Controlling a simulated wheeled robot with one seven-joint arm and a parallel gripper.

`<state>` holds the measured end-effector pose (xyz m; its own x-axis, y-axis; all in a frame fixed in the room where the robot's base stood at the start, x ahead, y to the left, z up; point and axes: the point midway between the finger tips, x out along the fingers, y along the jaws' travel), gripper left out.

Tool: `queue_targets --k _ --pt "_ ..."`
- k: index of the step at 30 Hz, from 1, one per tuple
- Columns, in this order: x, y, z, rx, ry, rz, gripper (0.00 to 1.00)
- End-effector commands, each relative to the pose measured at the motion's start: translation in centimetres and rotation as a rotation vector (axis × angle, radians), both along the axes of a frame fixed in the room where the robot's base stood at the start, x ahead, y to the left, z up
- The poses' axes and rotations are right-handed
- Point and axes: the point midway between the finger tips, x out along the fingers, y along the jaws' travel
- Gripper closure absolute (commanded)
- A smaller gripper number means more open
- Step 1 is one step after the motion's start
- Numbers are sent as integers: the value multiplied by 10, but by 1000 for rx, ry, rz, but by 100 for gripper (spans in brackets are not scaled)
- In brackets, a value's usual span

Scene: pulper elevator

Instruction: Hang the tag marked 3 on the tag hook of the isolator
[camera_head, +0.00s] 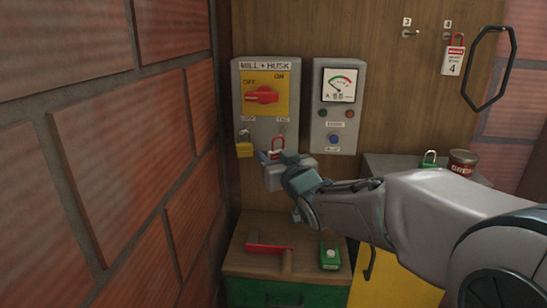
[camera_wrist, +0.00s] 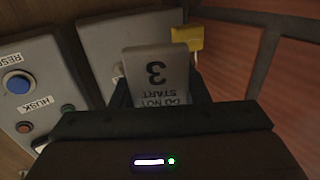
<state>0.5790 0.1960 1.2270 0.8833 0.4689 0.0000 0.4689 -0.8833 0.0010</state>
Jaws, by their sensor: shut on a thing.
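The isolator (camera_head: 242,106) is a grey box with a yellow plate and a red rotary switch (camera_head: 262,96) on the wall. Two labelled points sit below the switch; a yellow padlock (camera_head: 244,145) hangs at the left one. The tag hook (camera_head: 281,129) is at the right one, small and hard to make out. My gripper (camera_head: 273,158) is just below it, shut on the tag marked 3 (camera_wrist: 157,72). The tag's red top (camera_head: 278,142) shows above the fingers, close under the hook. I cannot tell whether it touches or encloses the hook. The wrist view hides the hook.
A meter box (camera_head: 322,127) with a blue button is right of the isolator. The tag marked 4 (camera_head: 454,61) hangs on the board; peg 3 (camera_head: 410,33) is bare. A brick wall (camera_head: 130,160) stands close left.

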Motion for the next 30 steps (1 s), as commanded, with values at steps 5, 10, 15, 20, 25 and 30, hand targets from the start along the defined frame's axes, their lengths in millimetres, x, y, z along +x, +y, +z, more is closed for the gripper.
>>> queue_targets --k 5,10,15,20,25,30 --pt "11 0 -1 -1 2 0 81" --pt "21 0 -1 0 0 1 81" --pt "31 0 -2 0 1 2 81" --pt "41 -1 -3 0 1 2 81" --pt "51 -1 -4 0 0 2 81" --pt "61 -1 -5 -1 2 2 81"
